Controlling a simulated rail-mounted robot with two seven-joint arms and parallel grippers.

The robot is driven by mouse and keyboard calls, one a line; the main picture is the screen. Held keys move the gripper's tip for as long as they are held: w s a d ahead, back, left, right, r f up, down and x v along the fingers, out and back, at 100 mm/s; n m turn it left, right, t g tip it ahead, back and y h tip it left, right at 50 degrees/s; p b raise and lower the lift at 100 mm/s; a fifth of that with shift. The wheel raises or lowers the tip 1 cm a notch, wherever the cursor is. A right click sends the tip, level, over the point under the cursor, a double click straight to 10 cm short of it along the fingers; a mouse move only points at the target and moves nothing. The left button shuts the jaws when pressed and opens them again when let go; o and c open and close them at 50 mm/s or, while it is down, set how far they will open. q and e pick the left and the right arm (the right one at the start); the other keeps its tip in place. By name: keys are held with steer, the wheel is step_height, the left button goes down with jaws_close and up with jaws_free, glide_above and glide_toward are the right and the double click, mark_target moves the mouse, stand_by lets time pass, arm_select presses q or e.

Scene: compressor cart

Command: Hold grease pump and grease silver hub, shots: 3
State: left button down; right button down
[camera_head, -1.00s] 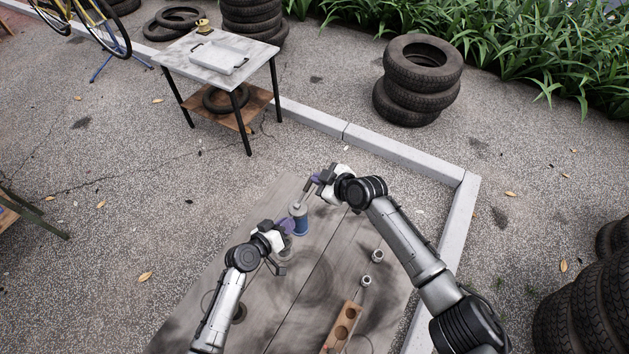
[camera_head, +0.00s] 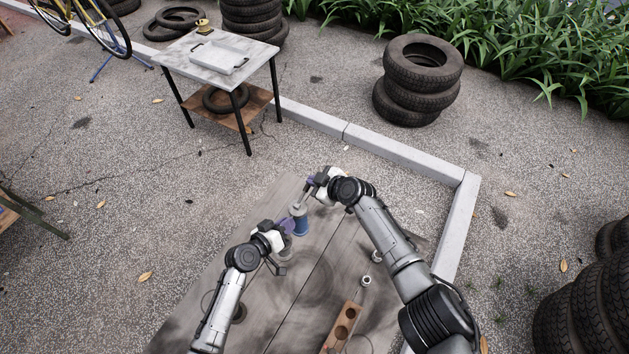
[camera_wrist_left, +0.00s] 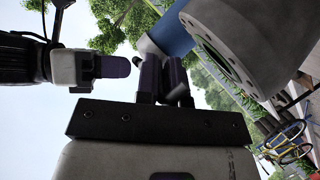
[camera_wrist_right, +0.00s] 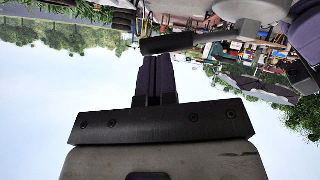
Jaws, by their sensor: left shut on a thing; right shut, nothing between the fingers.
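The grease pump (camera_head: 300,222) is a blue cylinder standing on the cart top. In the left wrist view its blue body (camera_wrist_left: 172,32) is at the top. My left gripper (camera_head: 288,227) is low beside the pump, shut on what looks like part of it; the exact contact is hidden. A grey flanged hub with bolt holes (camera_wrist_left: 238,45) is close by in the left wrist view, and a grey part (camera_head: 287,249) shows beneath that gripper. My right gripper (camera_head: 314,184) is shut and empty above the pump. In the right wrist view the lever's black grip (camera_wrist_right: 167,43) crosses just beyond its fingertips.
Small silver parts (camera_head: 366,281) and a wooden block with holes (camera_head: 342,330) are on the cart top (camera_head: 300,300), right of my left arm. A side table with a tray (camera_head: 222,58) and stacked tyres (camera_head: 420,75) stand apart. The cart's middle is mostly clear.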

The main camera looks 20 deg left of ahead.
steer(key=shift+w, duration=0.1)
steer(key=shift+w+d+f, duration=0.1)
steer(key=shift+w+f, duration=0.2)
steer(key=shift+f, duration=0.3)
steer(key=shift+w+d+f, duration=0.1)
steer(key=shift+w+f, duration=0.2)
steer(key=shift+f, duration=0.3)
steer(key=s+d+r, duration=0.2)
steer(key=d+r, duration=0.6)
steer(key=r, duration=0.1)
steer(key=shift+s+d+r, duration=0.2)
steer(key=shift+s+d, duration=0.05)
steer(key=shift+d, duration=0.15)
stand_by(0.3)
stand_by(3.3)
